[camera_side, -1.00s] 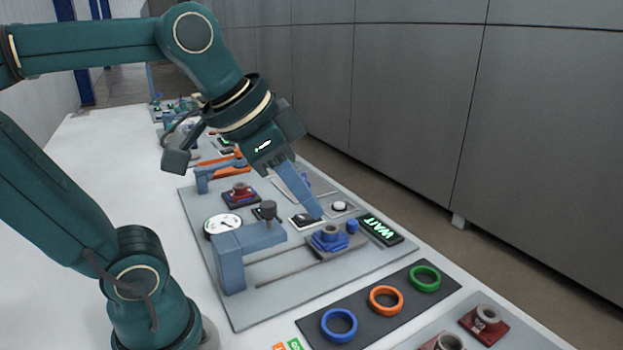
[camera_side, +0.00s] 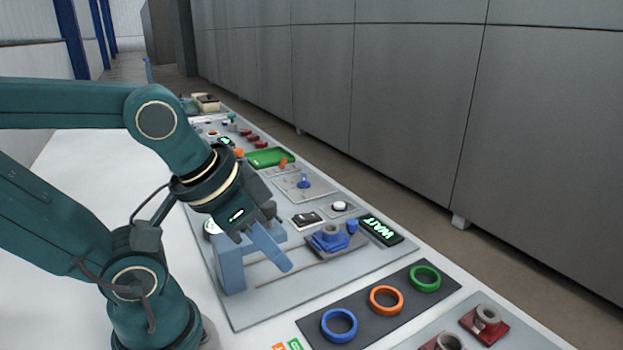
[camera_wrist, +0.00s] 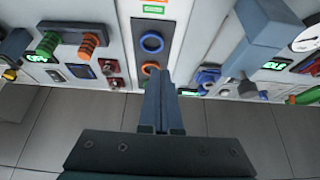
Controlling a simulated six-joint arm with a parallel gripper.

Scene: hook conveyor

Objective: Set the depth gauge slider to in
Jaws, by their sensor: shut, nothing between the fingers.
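My gripper (camera_side: 284,266) is shut and empty. In the side view its fingers slant down over the near part of the grey panel, just right of a blue-grey bracket (camera_side: 231,265). In the wrist view my shut gripper (camera_wrist: 158,74) shows at lower middle, and the bracket (camera_wrist: 258,42) is to its right. A blue fixture (camera_side: 328,237) sits on a plate right of the fingers, apart from them; it also shows in the wrist view (camera_wrist: 207,77). A round white dial (camera_wrist: 306,40) shows at the right edge and is mostly hidden in the side view. I cannot read any "in" mark or identify the slider surely.
A lit WAIT sign (camera_side: 381,229) and a white button (camera_side: 339,206) lie beyond the fixture. Blue (camera_side: 339,325), orange (camera_side: 386,300) and green (camera_side: 425,279) rings lie on a dark mat in front. A green tray (camera_side: 270,157) is farther back.

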